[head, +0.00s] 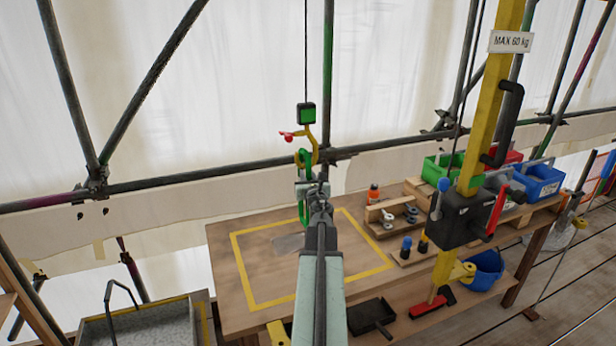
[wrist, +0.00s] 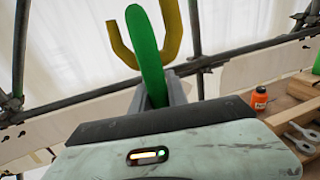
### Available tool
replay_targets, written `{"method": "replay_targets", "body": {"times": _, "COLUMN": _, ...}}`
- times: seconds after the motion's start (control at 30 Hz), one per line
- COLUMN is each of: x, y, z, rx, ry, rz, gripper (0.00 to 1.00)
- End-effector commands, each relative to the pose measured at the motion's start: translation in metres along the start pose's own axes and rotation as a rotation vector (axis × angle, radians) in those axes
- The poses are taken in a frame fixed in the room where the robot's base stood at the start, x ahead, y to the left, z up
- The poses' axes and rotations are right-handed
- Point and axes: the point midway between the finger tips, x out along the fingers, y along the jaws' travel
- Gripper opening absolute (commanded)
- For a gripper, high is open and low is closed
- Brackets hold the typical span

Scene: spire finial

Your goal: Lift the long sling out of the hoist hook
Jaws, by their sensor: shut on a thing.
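The yellow hoist hook (head: 313,142) hangs from a green and black block on a cable, with a red latch at its left. In the wrist view the hook (wrist: 171,30) curves around the upper part of the sling. The long green sling (head: 304,210) hangs down at the hook; it also shows in the wrist view (wrist: 146,55), running up from my jaws. My gripper (head: 308,186) is shut on the sling just below the hook. The arm hides part of the sling. I cannot tell whether the sling's top touches the hook.
A wooden bench with a yellow taped square (head: 255,300) lies below. Shackles (head: 388,220), an orange bottle (head: 374,193) and coloured bins stand on its right side. The yellow hoist post (head: 486,110) rises at right. Scaffold tubes (head: 170,185) cross behind the hook.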

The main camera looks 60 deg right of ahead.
Motion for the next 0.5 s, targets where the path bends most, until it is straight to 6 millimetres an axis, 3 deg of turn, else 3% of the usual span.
{"method": "replay_targets", "body": {"times": 0.5, "x": -0.002, "y": 0.01, "z": 0.026, "rx": 0.0, "ry": 0.0, "rz": 0.003, "gripper": 0.0}}
